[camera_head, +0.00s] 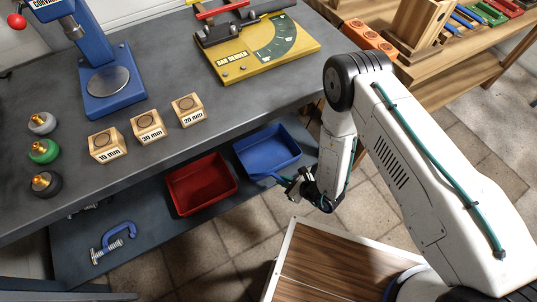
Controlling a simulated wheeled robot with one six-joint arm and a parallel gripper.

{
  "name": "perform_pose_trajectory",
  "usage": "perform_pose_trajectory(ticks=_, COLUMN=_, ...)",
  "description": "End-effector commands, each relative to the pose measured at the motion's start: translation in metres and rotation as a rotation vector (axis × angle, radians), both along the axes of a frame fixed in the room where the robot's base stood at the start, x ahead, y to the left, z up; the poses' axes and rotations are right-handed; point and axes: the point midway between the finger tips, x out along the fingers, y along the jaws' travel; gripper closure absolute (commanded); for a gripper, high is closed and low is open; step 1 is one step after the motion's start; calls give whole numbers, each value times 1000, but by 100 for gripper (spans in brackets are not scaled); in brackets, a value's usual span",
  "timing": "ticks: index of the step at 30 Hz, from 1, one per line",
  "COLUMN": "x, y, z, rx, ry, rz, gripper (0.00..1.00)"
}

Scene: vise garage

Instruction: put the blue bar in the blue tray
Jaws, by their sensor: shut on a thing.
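The blue tray (298,140) sits on the lower shelf under the workbench, to the right of a red tray. It looks empty apart from the bar's end near its rim. My gripper (291,183) is just right of and below the blue tray's near corner. It is shut on a blue bar (264,177), which sticks out to the left toward the tray's near edge. The bar overlaps that edge in the picture. I cannot tell whether it touches the tray or is held above it.
The red tray (202,184) and a blue clamp (120,230) are on the lower shelf. The bench above carries a yellow bar bender (232,68), a blue press (112,92), wooden blocks (148,126) and several knobs. A wood-topped surface (335,265) is at the bottom.

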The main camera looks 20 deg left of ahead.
Motion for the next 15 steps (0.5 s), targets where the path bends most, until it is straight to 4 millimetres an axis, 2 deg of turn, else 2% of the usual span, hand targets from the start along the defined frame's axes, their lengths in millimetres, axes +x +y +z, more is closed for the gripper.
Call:
perform_pose_trajectory(ticks=2, x=-1, y=2, z=-6, rx=0, ry=2, rz=-1, gripper=100)
perform_pose_trajectory(ticks=5, x=11, y=8, z=-9, rx=1, ry=1, rz=-1, gripper=100)
perform_pose_trajectory(ticks=15, x=94, y=41, z=-17, rx=2, ry=-1, rz=4, gripper=100)
